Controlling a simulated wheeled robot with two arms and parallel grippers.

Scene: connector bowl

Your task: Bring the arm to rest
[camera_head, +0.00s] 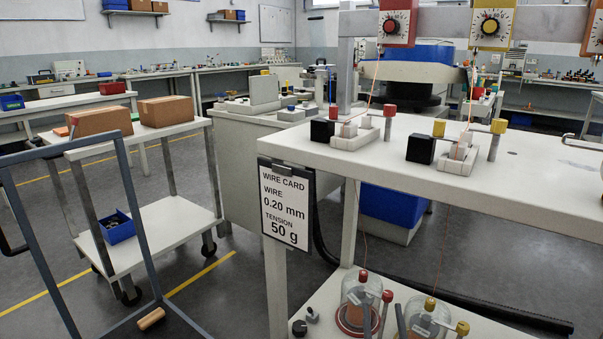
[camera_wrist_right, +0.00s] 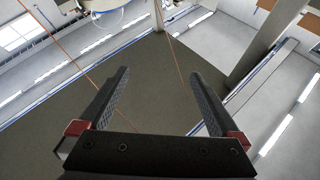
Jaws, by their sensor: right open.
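My right gripper (camera_wrist_right: 162,76) shows in the right wrist view with its two dark fingers spread apart. Nothing is between the fingers. Beyond them are a plain dark surface, bright strip lights and thin orange wires. In the head view I cannot make out the right gripper clearly. My left gripper is not in view. The white bench (camera_head: 390,180) in the head view carries two small wire-guide blocks, one with red knobs (camera_head: 355,133) and one with yellow knobs (camera_head: 457,155).
A wire card (camera_head: 286,208) hangs at the bench's left corner. Red (camera_head: 396,23) and yellow (camera_head: 491,26) dial boxes hang above. Glass jars (camera_head: 361,303) stand on the lower shelf. A cart with cardboard boxes (camera_head: 166,110) and a blue bin (camera_head: 117,227) stands left.

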